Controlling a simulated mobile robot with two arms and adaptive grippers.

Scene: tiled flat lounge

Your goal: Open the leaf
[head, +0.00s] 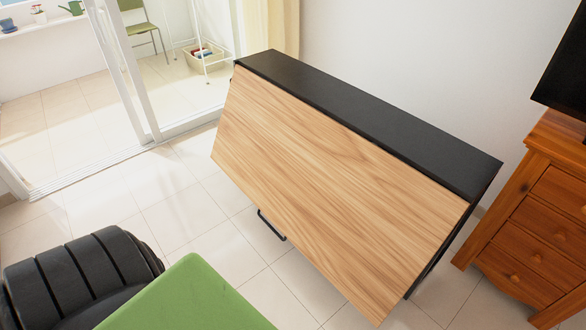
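The leaf (320,180) is a large light-wood panel with straight grain. Its upper long edge lies along the front edge of a narrow black top (370,120), and it slopes down from there, covering most of the front of the black unit. A thin black bar (270,225), bent like a handle or foot, shows past the leaf's lower edge; what it is fixed to is hidden. The black side of the unit shows at the right end. Neither of my grippers is in view.
A wooden drawer chest (540,225) with a dark screen (570,70) stands close at right. A black ribbed rounded object (80,280) and a green surface (190,300) fill the lower left. Tiled floor (180,205) is clear before the leaf. Sliding glass doors (130,70) stand behind left.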

